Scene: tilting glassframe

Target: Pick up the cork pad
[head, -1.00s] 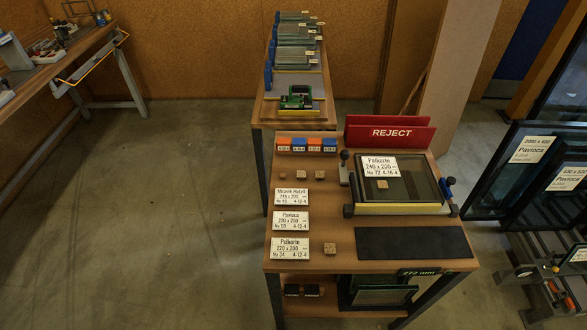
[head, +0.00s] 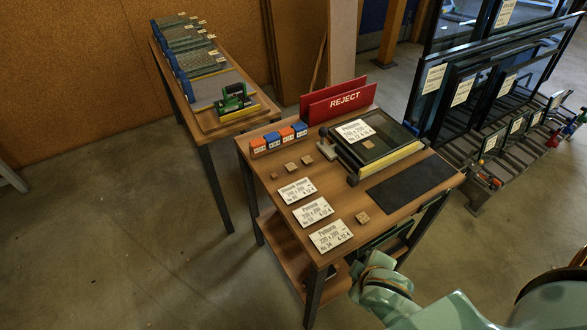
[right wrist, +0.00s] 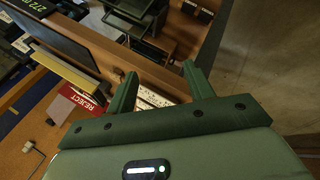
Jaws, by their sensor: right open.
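Several small brown cork pads show in the head view. One cork pad (head: 363,218) lies alone on the wooden table (head: 225,148), beside the lowest white label card and in front of the black mat. Smaller pads (head: 291,166) lie in a row behind the cards, and another (head: 368,144) lies on the framed glass pane (head: 385,150). My right arm enters the head view at the lower right, in front of the table. In the right wrist view my right gripper (right wrist: 160,82) is open with nothing seen between its fingers. My left gripper is not in view.
White label cards (head: 312,211) lie left of the lone pad, and a black mat (head: 411,187) lies to its right. A red REJECT holder (head: 340,103) and orange and blue blocks (head: 279,138) stand behind. Racked dark frames (head: 460,90) are at right. The floor at left is clear.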

